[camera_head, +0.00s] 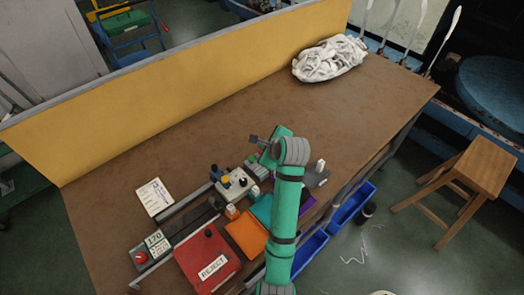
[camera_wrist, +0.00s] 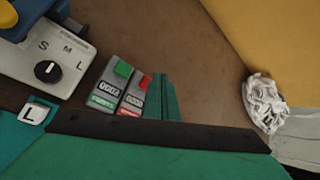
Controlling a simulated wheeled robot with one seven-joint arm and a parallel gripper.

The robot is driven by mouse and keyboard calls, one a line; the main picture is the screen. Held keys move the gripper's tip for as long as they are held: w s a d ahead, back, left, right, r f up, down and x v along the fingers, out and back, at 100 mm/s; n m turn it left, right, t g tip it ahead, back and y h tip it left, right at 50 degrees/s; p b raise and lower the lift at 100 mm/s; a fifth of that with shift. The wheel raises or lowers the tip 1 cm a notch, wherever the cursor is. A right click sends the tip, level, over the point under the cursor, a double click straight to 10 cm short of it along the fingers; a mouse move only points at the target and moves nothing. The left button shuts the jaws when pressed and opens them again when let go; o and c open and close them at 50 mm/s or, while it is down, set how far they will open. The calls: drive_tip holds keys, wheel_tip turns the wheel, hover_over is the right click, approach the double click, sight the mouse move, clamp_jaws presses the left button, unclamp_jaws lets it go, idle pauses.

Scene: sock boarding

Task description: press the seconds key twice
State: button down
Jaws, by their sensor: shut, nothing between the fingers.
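Two small grey counters stand side by side in the wrist view. The left one (camera_wrist: 109,88) has a green key and a green label. The right one (camera_wrist: 132,98) has a red key (camera_wrist: 144,82) and a red label; the label print is too small to read surely. In the head view the counters (camera_head: 257,172) are partly hidden by my arm. My gripper (camera_head: 268,163) is shut and empty, pointing down close to them. In the wrist view its teal fingers (camera_wrist: 161,80) are just right of the red key; I cannot tell whether they touch anything.
A size-dial box (camera_wrist: 48,68) lies left of the counters. A red reject box (camera_head: 207,258), an orange tray (camera_head: 246,235) and a number display (camera_head: 156,242) are nearer. A white sock pile (camera_head: 329,59) lies far back. The table middle (camera_head: 230,115) is clear.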

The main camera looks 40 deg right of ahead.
idle(0.4)
drive_tip(key=shift+f, duration=0.4)
drive_tip(key=shift+f, duration=0.7)
idle(0.8)
drive_tip(key=shift+r, duration=0.1)
drive_tip(key=shift+w+r, duration=0.1)
drive_tip(key=shift+r, duration=0.9)
drive_tip(key=shift+r, duration=2.55)
idle(0.7)
